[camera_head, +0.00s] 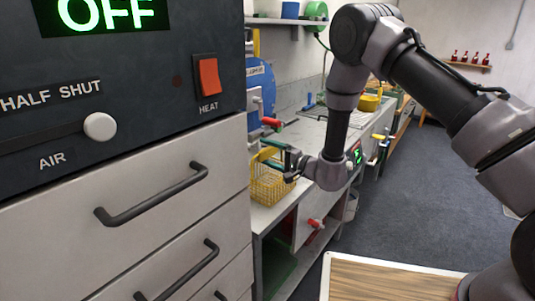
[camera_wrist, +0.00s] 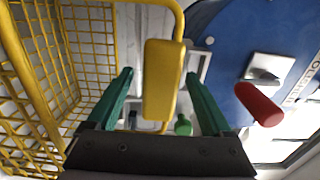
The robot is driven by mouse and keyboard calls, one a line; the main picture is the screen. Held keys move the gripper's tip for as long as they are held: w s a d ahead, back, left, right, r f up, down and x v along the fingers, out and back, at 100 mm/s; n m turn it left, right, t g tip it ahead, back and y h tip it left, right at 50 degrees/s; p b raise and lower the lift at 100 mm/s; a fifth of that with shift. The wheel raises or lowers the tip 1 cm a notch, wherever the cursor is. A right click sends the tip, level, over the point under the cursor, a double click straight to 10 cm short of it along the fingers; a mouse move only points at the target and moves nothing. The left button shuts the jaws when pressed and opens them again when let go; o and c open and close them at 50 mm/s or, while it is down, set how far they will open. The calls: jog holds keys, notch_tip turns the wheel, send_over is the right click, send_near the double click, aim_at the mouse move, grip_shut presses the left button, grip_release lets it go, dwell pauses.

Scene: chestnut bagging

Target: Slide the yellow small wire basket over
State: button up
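The yellow small wire basket (camera_head: 268,187) stands on the grey counter beside the blue machine in the head view. Its mesh fills the left of the wrist view (camera_wrist: 90,45), and its thick yellow handle grip (camera_wrist: 163,80) sticks out in the middle. My gripper (camera_head: 272,152) is at the basket's upper part. In the wrist view its two green fingers (camera_wrist: 157,82) stand apart on either side of the grip. A gap shows on the left of the grip; the right finger is close to it, and I cannot tell whether it touches.
A blue round machine (camera_head: 260,82) with a red-handled lever (camera_wrist: 262,105) is close on the right of the wrist view. The dark control panel (camera_head: 110,110) and drawers (camera_head: 140,230) fill the left of the head view. Another yellow container (camera_head: 369,103) sits farther along the counter.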

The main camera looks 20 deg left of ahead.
jog(key=shift+d, duration=0.1)
jog(key=v, duration=1)
jog(key=shift+s+d, duration=0.2)
jog(key=shift+d, duration=0.05)
jog(key=s+d+r+n+g, duration=0.1)
jog(key=s+r+n+g, duration=0.2)
jog(key=r, duration=0.7)
jog(key=s+d+r+n+g, duration=0.15)
jog(key=s+r+g, duration=0.3)
jog(key=r, duration=0.45)
jog(key=s+d+r+g+h, duration=0.2)
jog(key=s+d+r+h, duration=0.2)
jog(key=s+d+r, duration=0.4)
jog(key=s+d+r+m+t+h, duration=0.1)
jog(key=d+t+h, duration=0.4)
jog(key=d, duration=0.7)
jog(key=s+d+r+m+t+h, duration=0.2)
jog(key=d+r+m+t+h, duration=0.1)
jog(key=d, duration=1)
jog(key=r+t+h, duration=0.1)
jog(key=t+h, duration=0.1)
jog(key=shift+d+r+h, duration=0.15)
jog(key=shift+r+h, duration=0.15)
jog(key=shift+r, duration=0.1)
